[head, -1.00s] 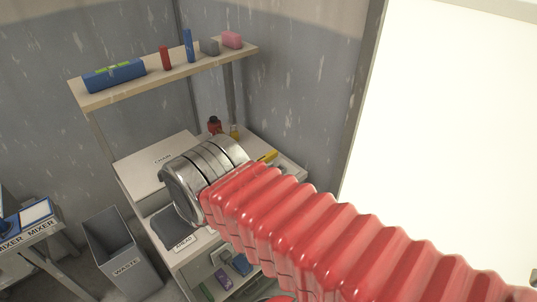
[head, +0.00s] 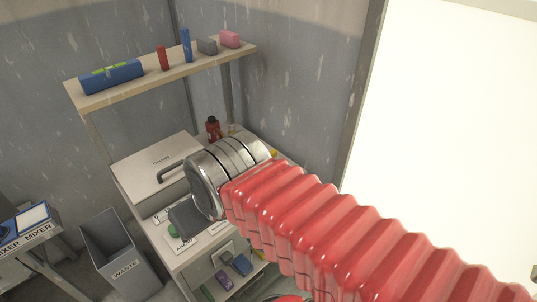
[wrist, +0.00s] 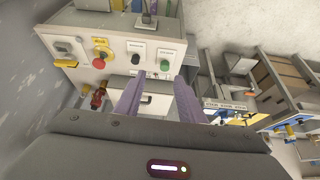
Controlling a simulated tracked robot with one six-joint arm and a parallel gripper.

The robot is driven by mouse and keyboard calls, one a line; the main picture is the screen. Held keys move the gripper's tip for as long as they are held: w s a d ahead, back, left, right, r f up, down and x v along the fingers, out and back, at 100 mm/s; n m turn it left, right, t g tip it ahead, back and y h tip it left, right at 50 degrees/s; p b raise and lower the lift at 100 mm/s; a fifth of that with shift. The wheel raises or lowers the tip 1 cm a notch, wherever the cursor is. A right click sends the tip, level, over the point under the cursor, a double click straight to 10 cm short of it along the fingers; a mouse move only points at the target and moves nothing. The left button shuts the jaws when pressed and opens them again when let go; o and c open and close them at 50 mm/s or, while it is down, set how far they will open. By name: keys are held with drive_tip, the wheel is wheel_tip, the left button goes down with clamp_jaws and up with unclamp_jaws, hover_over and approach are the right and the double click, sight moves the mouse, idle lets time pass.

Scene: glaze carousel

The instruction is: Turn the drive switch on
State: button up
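In the wrist view, a pale control panel (wrist: 118,68) carries a grey switch (wrist: 64,47) at the left, a red button (wrist: 100,62) on a yellow plate, a dark knob (wrist: 135,58) on a white plate and a green button (wrist: 164,65). The labels are too small to read, so I cannot tell which control is the drive switch or how it is set. My gripper (wrist: 159,84) is open and empty, its two purple fingers apart and pointing toward the panel. I see no contact with any control. In the head view my arm hides the fingers.
In the head view, a shelf (head: 165,79) with several small things hangs above a white lidded box (head: 160,158). A red bottle (head: 213,129) stands behind. A waste bin (head: 120,260) and a mixer stand (head: 30,237) are at the left.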

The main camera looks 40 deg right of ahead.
drive_tip(key=shift+o, duration=1.4)
drive_tip(key=shift+w+d+r, duration=0.15)
drive_tip(key=shift+w+d, duration=0.1)
drive_tip(key=shift+w, duration=0.15)
drive_tip(key=o, duration=0.9)
drive_tip(key=w+d+r, duration=0.1)
drive_tip(key=w+d, duration=0.6)
drive_tip(key=w, duration=0.1)
drive_tip(key=shift+w+d+g, duration=0.15)
drive_tip(key=shift+w+g, duration=0.05)
drive_tip(key=shift+g, duration=0.2)
drive_tip(key=shift+o, duration=1)
drive_tip(key=w+d+f, duration=0.1)
drive_tip(key=w+d, duration=0.4)
drive_tip(key=d, duration=0.3)
drive_tip(key=shift+w+f, duration=0.2)
drive_tip(key=shift+w, duration=0.05)
drive_tip(key=w+d+f, duration=0.2)
drive_tip(key=d+f, duration=0.2)
drive_tip(key=d, duration=0.7)
drive_tip(key=w+d+f, duration=0.2)
drive_tip(key=d+f, duration=0.2)
drive_tip(key=d, duration=0.7)
drive_tip(key=shift+f, duration=0.3)
drive_tip(key=shift+w+f, duration=0.1)
drive_tip(key=x, duration=1.3)
drive_tip(key=shift+a+f, duration=0.1)
drive_tip(key=shift+f, duration=0.25)
